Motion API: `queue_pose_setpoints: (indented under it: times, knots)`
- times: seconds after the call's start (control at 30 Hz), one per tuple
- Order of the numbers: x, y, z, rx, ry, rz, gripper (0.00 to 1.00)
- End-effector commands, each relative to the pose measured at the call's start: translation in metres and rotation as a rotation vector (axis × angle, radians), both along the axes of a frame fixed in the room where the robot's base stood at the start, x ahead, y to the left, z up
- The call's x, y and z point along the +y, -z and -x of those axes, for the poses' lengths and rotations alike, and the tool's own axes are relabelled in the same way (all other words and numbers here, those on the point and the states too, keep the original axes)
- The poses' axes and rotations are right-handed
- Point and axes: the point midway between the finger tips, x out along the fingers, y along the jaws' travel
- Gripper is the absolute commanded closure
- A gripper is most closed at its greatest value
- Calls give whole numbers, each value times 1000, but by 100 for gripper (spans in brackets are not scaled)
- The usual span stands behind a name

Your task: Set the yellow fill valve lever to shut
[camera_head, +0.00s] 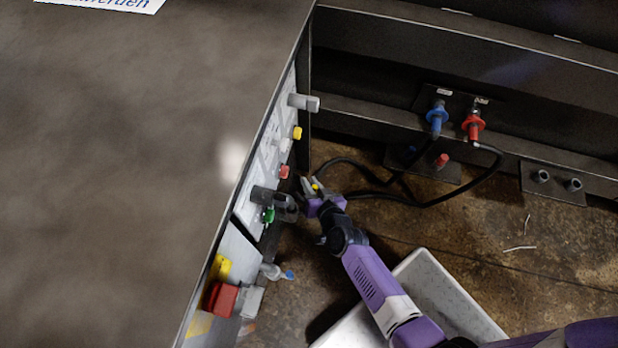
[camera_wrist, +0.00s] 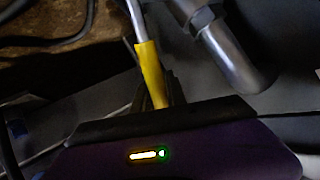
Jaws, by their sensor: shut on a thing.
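The yellow fill valve lever (camera_wrist: 150,72) shows in the wrist view as a yellow sleeve on a thin metal rod. Its lower end runs between the fingers of my gripper (camera_wrist: 158,100), which is shut on it. In the head view my gripper (camera_head: 312,187) is beside the lower part of the dark machine's panel, with a small bit of yellow between its fingers. The valve body and the direction of the lever relative to the pipe are not clear in either view.
A bent metal pipe (camera_wrist: 228,55) is close to the lever. The panel carries a red button (camera_head: 284,172) and a red block (camera_head: 221,299). Blue (camera_head: 437,118) and red (camera_head: 474,125) hose couplings are at the back. A white crate (camera_head: 440,285) stands under my arm.

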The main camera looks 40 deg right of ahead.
Motion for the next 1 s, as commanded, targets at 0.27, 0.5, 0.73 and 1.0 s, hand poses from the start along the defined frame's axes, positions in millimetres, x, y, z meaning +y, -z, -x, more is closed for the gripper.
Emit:
queue_pose_setpoints:
  times: [0.27,0.5,0.73,1.0]
  knots:
    - [-13,19,-8,158,1,-211,100]
    - [-18,46,-13,291,0,-395,100]
    - [-19,68,-13,406,1,-556,100]
    - [-18,84,-13,503,1,-691,100]
